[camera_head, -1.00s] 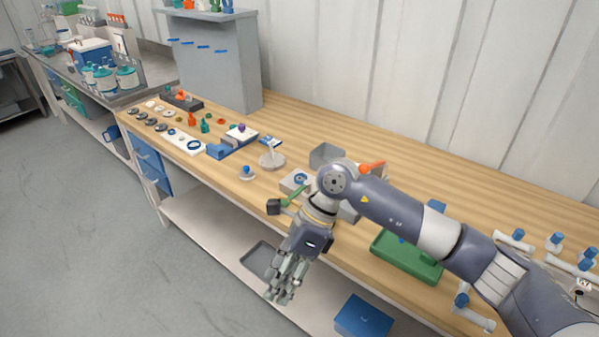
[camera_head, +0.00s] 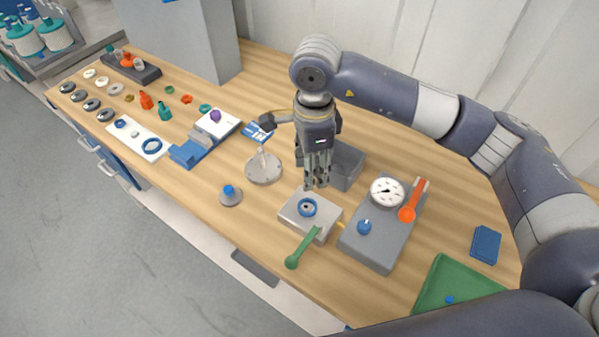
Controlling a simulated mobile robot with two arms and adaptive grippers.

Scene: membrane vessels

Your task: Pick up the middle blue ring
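I cannot tell which one counts as the middle ring. My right gripper (camera_head: 318,184) points down just above and behind the pale block, apart from the ring. Its fingers look close together and hold nothing visible; their gap is unclear. My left gripper is not in view.
A grey box with a dial (camera_head: 387,191) and orange lever (camera_head: 413,201) stands right of the block. A green tray (camera_head: 460,285) is front right.

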